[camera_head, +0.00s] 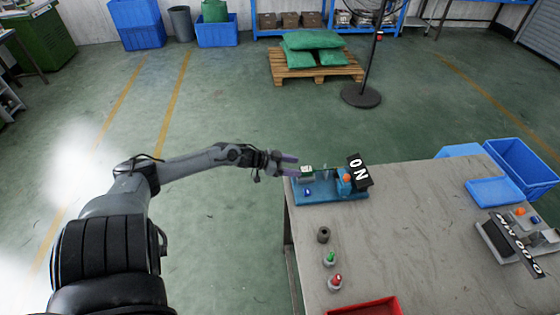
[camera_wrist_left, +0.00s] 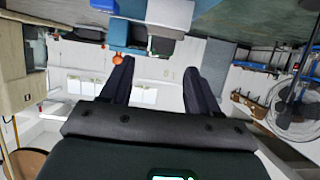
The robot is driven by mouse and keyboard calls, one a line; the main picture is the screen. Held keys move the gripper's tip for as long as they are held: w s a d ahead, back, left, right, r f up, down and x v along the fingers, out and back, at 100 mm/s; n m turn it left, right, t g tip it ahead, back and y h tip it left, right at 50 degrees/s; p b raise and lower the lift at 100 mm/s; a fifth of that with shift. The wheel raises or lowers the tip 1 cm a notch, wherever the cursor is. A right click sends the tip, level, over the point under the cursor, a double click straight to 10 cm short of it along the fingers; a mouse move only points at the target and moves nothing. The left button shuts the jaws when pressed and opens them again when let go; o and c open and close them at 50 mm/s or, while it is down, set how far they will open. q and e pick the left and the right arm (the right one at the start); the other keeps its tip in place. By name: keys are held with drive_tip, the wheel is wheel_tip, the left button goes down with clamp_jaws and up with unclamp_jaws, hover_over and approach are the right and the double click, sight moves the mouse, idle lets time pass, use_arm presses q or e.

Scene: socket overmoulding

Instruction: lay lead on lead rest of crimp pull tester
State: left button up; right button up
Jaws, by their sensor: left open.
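The crimp pull tester (camera_head: 322,196) has a blue base and a black display reading "0 N". It stands at the table's far left corner. An orange knob (camera_head: 346,178) and small upright fittings sit on it. My left gripper (camera_head: 291,164) is open at the tester's left end, with its fingers pointing toward the tester. In the left wrist view its two dark fingers (camera_wrist_left: 158,68) are spread apart with nothing clearly held between them. The tester's blue base (camera_wrist_left: 128,32) shows beyond them. I cannot make out the lead or tell the lead rest apart. My right gripper is not in view.
A dark ring-shaped part (camera_head: 323,235), a green-topped piece (camera_head: 329,259) and a red-topped piece (camera_head: 335,282) stand along the table's left side. A red tray (camera_head: 366,308) is in front. A second device (camera_head: 515,245) and blue bins (camera_head: 519,163) are at right. The table's middle is clear.

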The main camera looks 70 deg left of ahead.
use_arm(q)
drive_tip(key=shift+p+v, duration=0.8)
drive_tip(key=shift+v, duration=1.8)
